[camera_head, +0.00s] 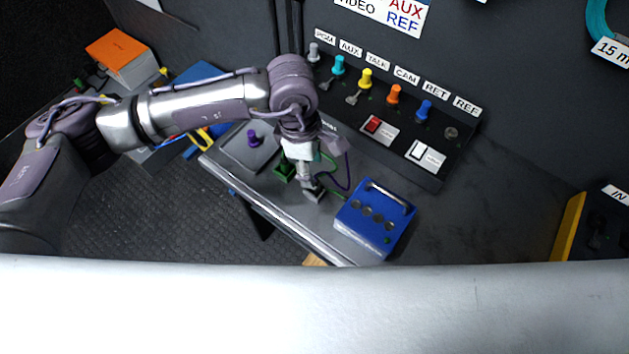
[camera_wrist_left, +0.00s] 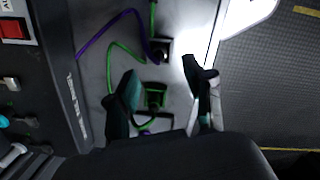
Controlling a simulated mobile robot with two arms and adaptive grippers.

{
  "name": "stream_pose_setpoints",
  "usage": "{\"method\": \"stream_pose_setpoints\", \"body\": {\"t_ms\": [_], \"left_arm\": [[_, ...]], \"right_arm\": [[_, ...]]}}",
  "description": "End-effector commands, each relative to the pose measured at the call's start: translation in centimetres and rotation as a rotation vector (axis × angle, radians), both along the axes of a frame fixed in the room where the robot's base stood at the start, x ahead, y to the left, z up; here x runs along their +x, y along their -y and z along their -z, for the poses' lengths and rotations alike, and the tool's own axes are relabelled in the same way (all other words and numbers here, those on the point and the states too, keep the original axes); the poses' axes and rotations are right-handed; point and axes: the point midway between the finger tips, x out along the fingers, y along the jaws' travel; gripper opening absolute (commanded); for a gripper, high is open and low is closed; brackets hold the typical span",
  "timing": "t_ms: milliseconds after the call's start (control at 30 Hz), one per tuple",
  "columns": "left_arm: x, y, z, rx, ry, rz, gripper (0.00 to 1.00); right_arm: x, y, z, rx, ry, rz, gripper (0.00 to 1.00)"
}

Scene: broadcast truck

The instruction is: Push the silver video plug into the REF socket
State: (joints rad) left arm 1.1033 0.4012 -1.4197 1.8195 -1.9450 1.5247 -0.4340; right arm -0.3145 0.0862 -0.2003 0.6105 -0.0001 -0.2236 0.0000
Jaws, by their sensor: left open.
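The REF socket (camera_head: 451,133) is a round, empty socket at the right end of the sloped panel's top row, under its REF label. My left gripper (camera_head: 305,178) is over the grey bench, left of and below the panel. In the left wrist view its two fingers (camera_wrist_left: 160,70) are apart with nothing clearly held between them. A small dark holder with a silvery top (camera_head: 314,192) stands by the fingertips; it also shows in the left wrist view (camera_wrist_left: 162,50). It may carry the silver video plug, but I cannot tell. A green holder (camera_head: 284,169) stands beside it.
A blue box (camera_head: 375,218) with a handle stands at the bench's right end. Other sockets hold plugs, including a blue one (camera_head: 424,109). A purple plug (camera_head: 254,139) sits on a grey block. Green and purple cables (camera_wrist_left: 122,30) run near the fingers.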

Motion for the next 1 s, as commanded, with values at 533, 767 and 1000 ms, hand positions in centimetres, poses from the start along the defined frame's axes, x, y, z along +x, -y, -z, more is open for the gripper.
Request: {"method": "stream_pose_setpoints", "body": {"t_ms": [533, 767, 1000], "left_arm": [[-0.2, 1.0, 5.6, 0.001, -0.002, -0.001, 0.52], [-0.2, 1.0, 5.9, 0.001, 0.0, 0.0, 0.52], [-0.2, 1.0, 5.9, 0.001, 0.0, 0.0, 0.14]], "right_arm": [[2.5, -0.8, -2.5, 0.011, 0.039, 0.002, 0.4], [1.9, -1.2, -2.4, 0.016, 0.029, 0.005, 0.4], [1.6, -1.0, -2.4, 0.014, 0.026, 0.004, 0.4]]}}
